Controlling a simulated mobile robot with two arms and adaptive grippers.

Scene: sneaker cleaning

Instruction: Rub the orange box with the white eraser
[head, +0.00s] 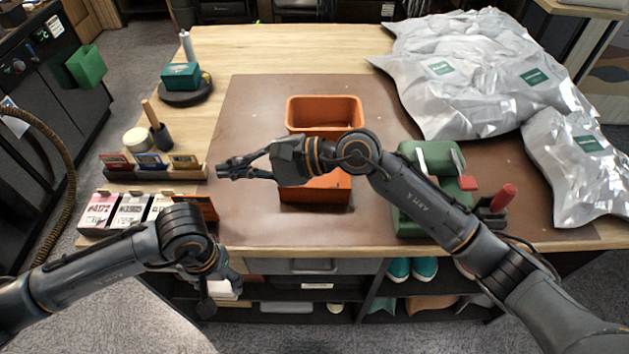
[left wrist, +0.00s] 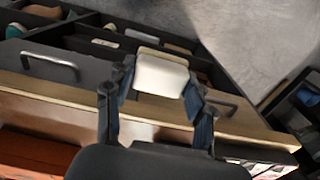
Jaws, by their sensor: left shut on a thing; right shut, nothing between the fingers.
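The orange box (head: 323,104) is an open-topped bin standing on the brown mat in the head view. My right forearm and gripper cross in front of it and hide its middle. My right gripper (head: 222,169) is shut and empty, pointing left, with its fingertips left of the box. My left gripper (head: 210,297) is low, by the table's front edge, left of the box and apart from it. In the left wrist view my left gripper (left wrist: 157,88) is shut on the white eraser (left wrist: 161,73), a pale block between its fingers.
Card holders (head: 128,208) and a small rack (head: 152,168) line the table's left side. A green case (head: 424,219) stands right of the box. Silvery bags (head: 470,85) fill the right side. The brown mat (head: 255,100) is bare behind and left of the box.

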